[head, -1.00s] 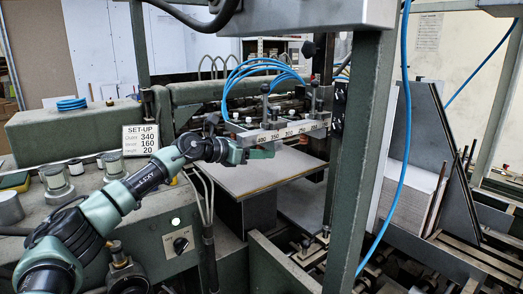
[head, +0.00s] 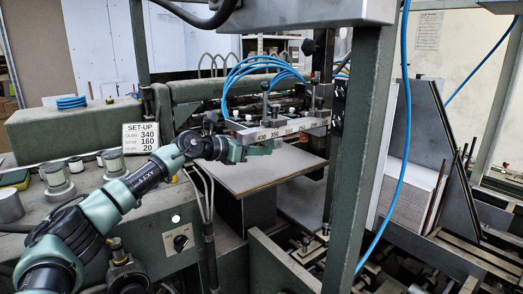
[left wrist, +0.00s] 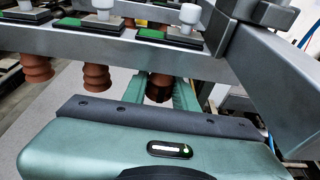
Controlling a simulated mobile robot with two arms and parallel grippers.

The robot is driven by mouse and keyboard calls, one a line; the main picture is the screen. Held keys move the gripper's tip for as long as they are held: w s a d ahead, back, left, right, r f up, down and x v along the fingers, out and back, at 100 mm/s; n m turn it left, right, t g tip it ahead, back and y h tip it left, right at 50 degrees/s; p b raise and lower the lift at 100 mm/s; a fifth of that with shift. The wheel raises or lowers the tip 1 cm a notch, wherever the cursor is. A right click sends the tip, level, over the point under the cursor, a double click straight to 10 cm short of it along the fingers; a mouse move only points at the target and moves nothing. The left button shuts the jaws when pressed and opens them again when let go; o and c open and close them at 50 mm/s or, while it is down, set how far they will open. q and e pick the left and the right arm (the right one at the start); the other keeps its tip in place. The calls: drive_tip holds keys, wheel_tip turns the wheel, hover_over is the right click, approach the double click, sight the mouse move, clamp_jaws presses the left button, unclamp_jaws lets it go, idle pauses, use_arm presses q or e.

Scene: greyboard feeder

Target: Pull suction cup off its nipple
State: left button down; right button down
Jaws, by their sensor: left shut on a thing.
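Several rust-brown bellows suction cups hang under a grey bar (head: 296,128) with a number scale. In the left wrist view two free cups show, one at the far left (left wrist: 37,68) and one beside it (left wrist: 97,77). My left gripper (head: 258,149) is just below the bar's left end. In the left wrist view its green fingers (left wrist: 160,92) are closed around a third, darker suction cup (left wrist: 158,86). The fingers and the gripper body partly hide this cup. I cannot tell whether its top is still on the nipple. My right gripper is not in view.
A grey board stack (head: 250,178) lies below the bar. Blue hoses (head: 235,82) loop above the bar. A green machine post (head: 362,160) stands right of the bar. A set-up sign (head: 141,137) and small jars (head: 55,178) are at the left.

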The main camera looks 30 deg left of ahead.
use_arm(q)
drive_tip(key=shift+f+b, duration=0.35)
drive_tip(key=shift+f, duration=0.5)
drive_tip(key=shift+s+a+f, duration=0.1)
drive_tip(key=shift+s+a, duration=0.05)
drive_tip(key=shift+s, duration=0.1)
drive_tip(key=shift+s+a+b, duration=0.3)
drive_tip(key=shift+s+b, duration=0.1)
drive_tip(key=shift+s, duration=0.35)
drive_tip(key=shift+s+a+b, duration=0.3)
drive_tip(key=shift+s+b, duration=0.1)
drive_tip(key=shift+s, duration=0.3)
drive_tip(key=shift+s+a+b, duration=0.3)
drive_tip(key=shift+s+b, duration=0.1)
drive_tip(key=shift+s, duration=0.35)
drive_tip(key=shift+s+a+b, duration=0.25)
drive_tip(key=shift+s+b, duration=0.2)
drive_tip(key=shift+s, duration=0.2)
drive_tip(key=shift+s+a+b, duration=0.25)
drive_tip(key=shift+s+b, duration=0.2)
drive_tip(key=shift+s, duration=0.15)
drive_tip(key=s+b, duration=0.1)
drive_tip(key=s+a+b, duration=0.1)
drive_tip(key=s+b, duration=0.1)
drive_tip(key=s, duration=0.1)
drive_tip(key=shift+s+a, duration=0.1)
drive_tip(key=shift+a, duration=0.25)
drive_tip(key=shift+s+a+b, duration=0.1)
drive_tip(key=shift+s+b, duration=0.1)
drive_tip(key=shift+b, duration=0.1)
